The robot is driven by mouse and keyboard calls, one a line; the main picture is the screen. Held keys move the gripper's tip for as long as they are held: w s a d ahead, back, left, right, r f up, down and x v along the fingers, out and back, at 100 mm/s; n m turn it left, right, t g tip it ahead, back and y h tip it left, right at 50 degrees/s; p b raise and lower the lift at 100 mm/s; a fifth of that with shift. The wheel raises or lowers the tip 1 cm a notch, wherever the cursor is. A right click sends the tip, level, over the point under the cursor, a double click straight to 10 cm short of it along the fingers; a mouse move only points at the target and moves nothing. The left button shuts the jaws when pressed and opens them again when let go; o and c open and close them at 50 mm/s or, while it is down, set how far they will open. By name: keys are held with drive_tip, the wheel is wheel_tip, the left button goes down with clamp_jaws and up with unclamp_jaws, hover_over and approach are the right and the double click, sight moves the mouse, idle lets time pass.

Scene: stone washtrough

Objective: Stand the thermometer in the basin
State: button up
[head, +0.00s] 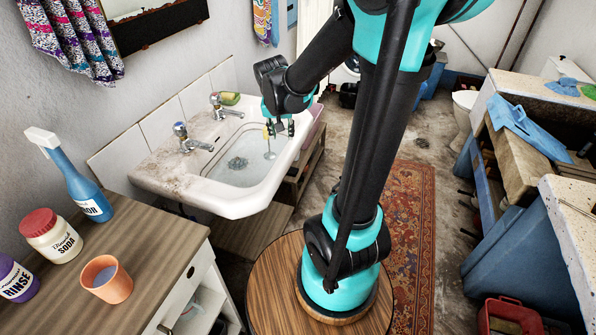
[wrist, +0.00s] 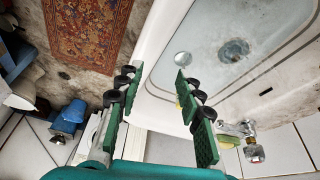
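The thermometer (head: 269,155) appears upright in the white basin (head: 231,206), a thin stem on a pale round foot, right of the drain. In the wrist view its pale disc (wrist: 183,58) shows inside the basin (wrist: 159,78), and a small yellow bit shows behind the right finger. The rest of its stem is hidden there. My gripper (head: 280,128) is over the basin's right side, close to the thermometer's top. In the wrist view my gripper (wrist: 158,85) has its green-padded fingers wide apart with nothing between them. The thermometer is outside that gap.
Two taps (head: 190,140) stand along the basin's wall side, with a green-yellow sponge (head: 228,98) behind. A wooden counter (head: 150,238) at the left holds an orange cup (head: 106,279), a blue bottle (head: 85,190) and a soda jar (head: 50,236). A patterned rug (head: 408,230) lies at the right.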

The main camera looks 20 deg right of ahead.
drive_tip(key=s+d+f+n, duration=0.1)
drive_tip(key=s+f+n, duration=0.1)
drive_tip(key=s, duration=0.6)
drive_tip(key=s+d+f+n+y, duration=0.1)
drive_tip(key=s+f, duration=0.3)
drive_tip(key=s, duration=0.4)
drive_tip(key=shift+s+d+n+t+y, duration=0.2)
drive_tip(key=shift+s+n+t+y, duration=0.1)
drive_tip(key=shift+n, duration=0.4)
drive_tip(key=shift+a, duration=0.15)
